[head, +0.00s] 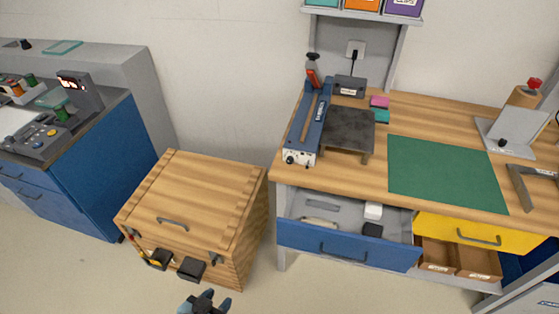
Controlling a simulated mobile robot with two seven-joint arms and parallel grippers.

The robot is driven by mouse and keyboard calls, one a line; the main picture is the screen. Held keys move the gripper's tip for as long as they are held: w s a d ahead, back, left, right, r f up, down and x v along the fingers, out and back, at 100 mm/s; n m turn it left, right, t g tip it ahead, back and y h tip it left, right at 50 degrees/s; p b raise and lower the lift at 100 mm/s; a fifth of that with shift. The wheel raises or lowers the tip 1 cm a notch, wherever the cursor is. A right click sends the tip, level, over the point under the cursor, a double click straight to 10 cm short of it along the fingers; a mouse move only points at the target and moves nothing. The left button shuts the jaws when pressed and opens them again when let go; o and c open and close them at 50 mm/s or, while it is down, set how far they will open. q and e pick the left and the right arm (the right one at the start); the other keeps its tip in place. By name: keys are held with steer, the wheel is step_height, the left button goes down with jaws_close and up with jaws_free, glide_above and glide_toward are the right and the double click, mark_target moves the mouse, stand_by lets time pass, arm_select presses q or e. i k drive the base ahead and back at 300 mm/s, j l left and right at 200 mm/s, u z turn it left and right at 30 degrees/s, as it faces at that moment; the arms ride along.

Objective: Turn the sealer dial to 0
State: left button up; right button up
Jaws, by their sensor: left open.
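The sealer (318,121) is a long blue device with a wooden-toned strip and a raised red and black lever. It stands on the left part of the wooden workbench. Its white front panel faces me and carries a small dark round knob, the dial (290,160); its setting is too small to read. My left gripper (205,298) is open at the bottom edge of the view, low in front of the wooden crate and well apart from the sealer. Most of its arm is out of view. My right gripper is not in view.
The workbench (338,178) has an open blue drawer (346,247) below the sealer, jutting toward me, and an open yellow drawer (480,233). A lidded wooden crate (198,196) stands left of the bench.

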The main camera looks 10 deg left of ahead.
mark_target(290, 160)
steer(key=j+z, duration=0.1)
steer(key=j, duration=1)
steer(key=i+j, duration=0.3)
steer(key=j, duration=0.15)
steer(key=i+j, duration=0.25)
steer(key=j, duration=0.25)
